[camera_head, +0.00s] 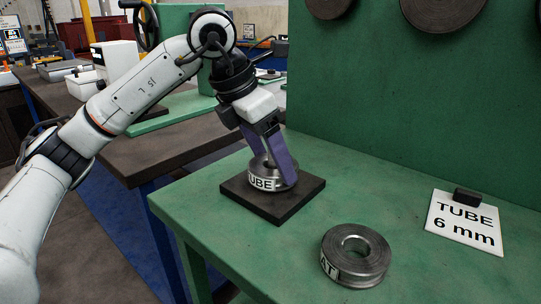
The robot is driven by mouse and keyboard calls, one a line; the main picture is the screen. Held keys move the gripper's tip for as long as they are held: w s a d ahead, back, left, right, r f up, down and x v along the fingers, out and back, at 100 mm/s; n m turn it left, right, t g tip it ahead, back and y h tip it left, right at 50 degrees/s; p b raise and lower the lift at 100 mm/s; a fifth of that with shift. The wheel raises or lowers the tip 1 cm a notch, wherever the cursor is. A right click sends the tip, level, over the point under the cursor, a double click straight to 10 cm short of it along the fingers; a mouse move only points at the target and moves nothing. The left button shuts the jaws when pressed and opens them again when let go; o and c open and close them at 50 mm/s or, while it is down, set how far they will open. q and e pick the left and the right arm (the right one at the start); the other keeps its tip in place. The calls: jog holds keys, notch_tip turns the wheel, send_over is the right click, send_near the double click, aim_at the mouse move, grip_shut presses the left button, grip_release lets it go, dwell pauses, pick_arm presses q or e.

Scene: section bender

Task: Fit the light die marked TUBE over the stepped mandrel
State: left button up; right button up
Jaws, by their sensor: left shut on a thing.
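The light die marked TUBE (262,184) is a grey metal ring with a white label. It is at a dark square plate (284,213) on the green table. My left gripper (270,162) reaches down from above and is shut on this die, its purple fingers at the die's upper part. The die looks roughly level and low over the plate; I cannot tell whether it touches it. The stepped mandrel cannot be made out clearly; the die and fingers cover the plate's middle. My right gripper is out of view.
A second grooved metal ring (371,270), its label partly readable as "AT", lies on the green table (420,275) in front. A white card (463,232) reading "TUBE 6 mm" is at the right. A green panel (400,90) with dark discs stands behind.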

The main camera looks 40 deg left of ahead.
pick_arm(q)
jog(key=shift+f, duration=0.4)
jog(key=o, duration=1.5)
jog(key=shift+f, duration=0.1)
jog(key=p+v, duration=0.1)
jog(key=v, duration=0.9)
jog(key=shift+s+r, duration=0.1)
jog(key=shift+r, duration=0.15)
